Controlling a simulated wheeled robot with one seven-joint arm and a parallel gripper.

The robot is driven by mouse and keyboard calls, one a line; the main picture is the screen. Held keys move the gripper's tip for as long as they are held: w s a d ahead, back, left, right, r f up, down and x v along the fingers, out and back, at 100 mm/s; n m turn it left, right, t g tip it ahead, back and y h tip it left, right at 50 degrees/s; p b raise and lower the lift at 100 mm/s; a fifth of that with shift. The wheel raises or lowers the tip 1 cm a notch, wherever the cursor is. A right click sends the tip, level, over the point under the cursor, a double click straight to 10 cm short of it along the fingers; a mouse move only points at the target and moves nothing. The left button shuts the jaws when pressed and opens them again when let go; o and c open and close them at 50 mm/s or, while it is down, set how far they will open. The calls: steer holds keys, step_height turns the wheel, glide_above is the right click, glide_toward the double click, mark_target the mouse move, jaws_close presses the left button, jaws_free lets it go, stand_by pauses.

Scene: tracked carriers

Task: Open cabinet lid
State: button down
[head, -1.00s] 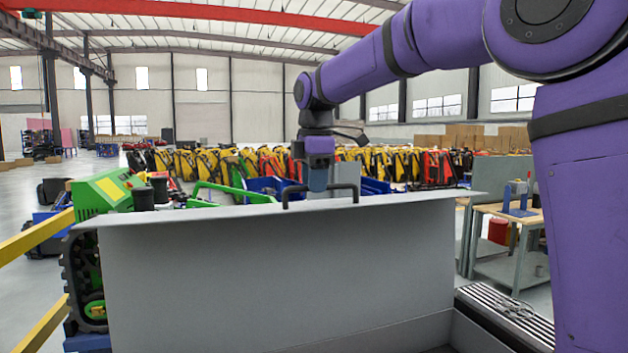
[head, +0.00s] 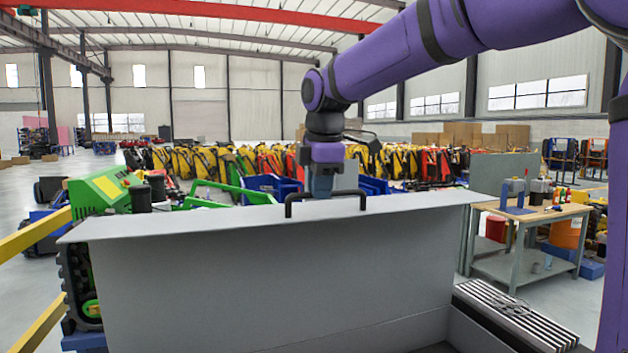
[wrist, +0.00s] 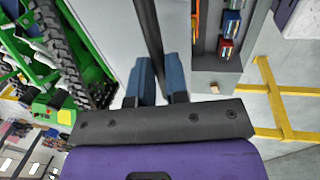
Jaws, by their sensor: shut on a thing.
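The cabinet lid (head: 270,285) is a grey panel standing raised in front of me in the head view, with a bent upper edge. A black bar handle (head: 290,203) is fixed on that upper edge. My gripper (head: 321,192) points down at the handle, with its lower end behind or at the bar. In the wrist view the blue fingers (wrist: 158,82) lie on either side of the black handle bar (wrist: 147,30) and are shut on it. The fingertip contact itself is partly hidden.
A workbench (head: 535,215) stands at the right. The wrist view shows a grey compartment with small coloured items (wrist: 230,25). Rows of yellow and red machines (head: 215,160) fill the background.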

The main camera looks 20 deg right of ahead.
mark_target(323, 218)
steer(key=shift+s+f+t, duration=0.2)
steer(key=shift+s+f, duration=0.05)
steer(key=shift+s, duration=0.6)
steer(key=shift+s+f+t, duration=0.2)
steer(key=shift+s+f, duration=0.05)
steer(key=shift+s, duration=0.6)
steer(key=c, duration=1.1)
jaws_free()
steer(key=v, duration=1)
steer(key=shift+r, duration=0.4)
